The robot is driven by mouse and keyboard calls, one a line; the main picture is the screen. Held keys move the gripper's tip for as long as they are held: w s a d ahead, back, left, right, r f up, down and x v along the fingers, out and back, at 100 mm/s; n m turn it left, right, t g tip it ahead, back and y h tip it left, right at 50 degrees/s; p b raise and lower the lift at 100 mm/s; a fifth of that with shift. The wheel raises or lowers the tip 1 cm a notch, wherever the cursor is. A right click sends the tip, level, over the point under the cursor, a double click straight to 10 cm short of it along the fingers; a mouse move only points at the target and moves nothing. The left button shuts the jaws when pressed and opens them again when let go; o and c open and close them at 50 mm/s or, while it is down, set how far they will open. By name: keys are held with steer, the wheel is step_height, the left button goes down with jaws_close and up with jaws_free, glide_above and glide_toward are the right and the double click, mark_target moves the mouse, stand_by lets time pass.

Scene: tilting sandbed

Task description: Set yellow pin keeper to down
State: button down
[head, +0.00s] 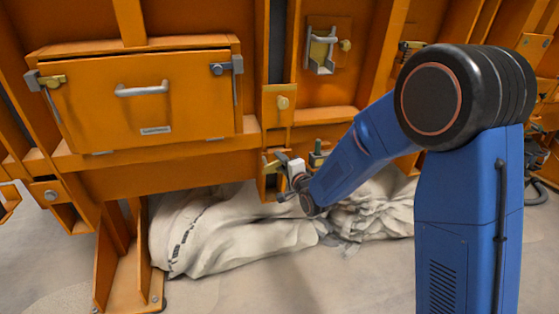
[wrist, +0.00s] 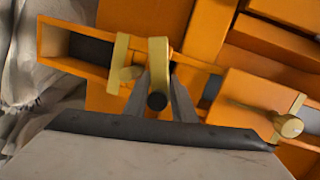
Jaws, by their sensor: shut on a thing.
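The yellow pin keeper (wrist: 158,55) is a flat yellow bar on the orange frame, in the upper middle of the wrist view. My gripper (wrist: 163,100) is shut on it; the grey fingers lie at its lower end, around a dark round tip. In the head view my gripper (head: 283,178) is at the lower edge of the orange frame, left of my blue arm. The keeper (head: 268,164) shows there only as a small yellow patch, partly hidden by the gripper.
A yellow knob on a plate (wrist: 288,126) is close on the right in the wrist view. An orange hatch (head: 150,100) with a handle is at the upper left. Pale sacks (head: 235,235) lie on the floor below the frame.

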steer(key=shift+f+m, duration=0.15)
steer(key=shift+m, duration=0.15)
steer(key=shift+d, duration=0.1)
steer(key=c, duration=1.6)
jaws_free()
steer(key=shift+c, duration=0.2)
